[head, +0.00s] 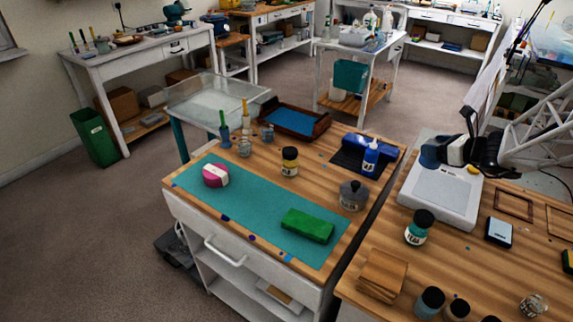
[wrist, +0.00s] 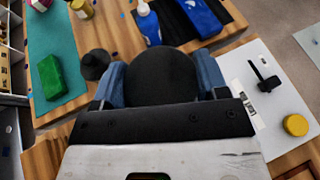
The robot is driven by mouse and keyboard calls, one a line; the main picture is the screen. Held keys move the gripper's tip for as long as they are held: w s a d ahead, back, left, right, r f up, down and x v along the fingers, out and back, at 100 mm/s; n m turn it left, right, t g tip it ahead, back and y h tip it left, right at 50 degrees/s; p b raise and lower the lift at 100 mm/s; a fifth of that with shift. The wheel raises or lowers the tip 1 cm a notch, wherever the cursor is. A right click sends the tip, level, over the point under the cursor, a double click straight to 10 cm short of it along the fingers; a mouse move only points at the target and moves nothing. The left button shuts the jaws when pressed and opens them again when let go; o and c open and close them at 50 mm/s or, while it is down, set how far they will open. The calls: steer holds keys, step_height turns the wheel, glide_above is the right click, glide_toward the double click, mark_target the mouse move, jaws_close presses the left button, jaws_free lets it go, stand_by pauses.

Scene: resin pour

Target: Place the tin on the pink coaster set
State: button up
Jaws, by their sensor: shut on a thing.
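The pink coaster set (head: 212,169), a round stack with a pale band, sits on the left part of the teal mat (head: 255,205). My gripper (head: 430,153) is at the right, above the white scale-like device and well away from the coaster set. In the wrist view its blue fingers (wrist: 160,78) are shut on the tin. The tin (wrist: 161,72) shows there as a dark round top between the fingers; its sides and underside are hidden. In the head view the fingers largely hide it.
A green block (head: 307,226) lies on the mat. A grey lidded pot (head: 353,196), a yellow-labelled jar (head: 290,161) and a blue-and-black item (head: 360,150) stand behind and right of it. The white device (head: 440,197) is below my gripper.

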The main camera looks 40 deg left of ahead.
steer(key=s+a+n+g, duration=0.25)
steer(key=s+a, duration=0.55)
steer(key=a, duration=0.6)
steer(key=s+a+n+g, duration=0.25)
steer(key=s+a, duration=0.45)
steer(key=a, duration=0.6)
steer(key=s+a+n+g, duration=0.2)
steer(key=s+a, duration=0.7)
steer(key=s, duration=0.2)
steer(key=s+a+n+g, duration=0.2)
steer(key=s+a, duration=0.7)
steer(key=s, duration=0.3)
steer(key=shift+w+d+f, duration=0.1)
steer(key=shift+f, duration=1.15)
steer(key=shift+w+f, duration=0.1)
steer(key=shift+f, duration=1.15)
glide_above(215, 170)
steer(key=shift+s+f, duration=0.1)
steer(key=shift+f, duration=0.65)
steer(key=shift+f, duration=0.1)
steer(key=shift+f, duration=1.65)
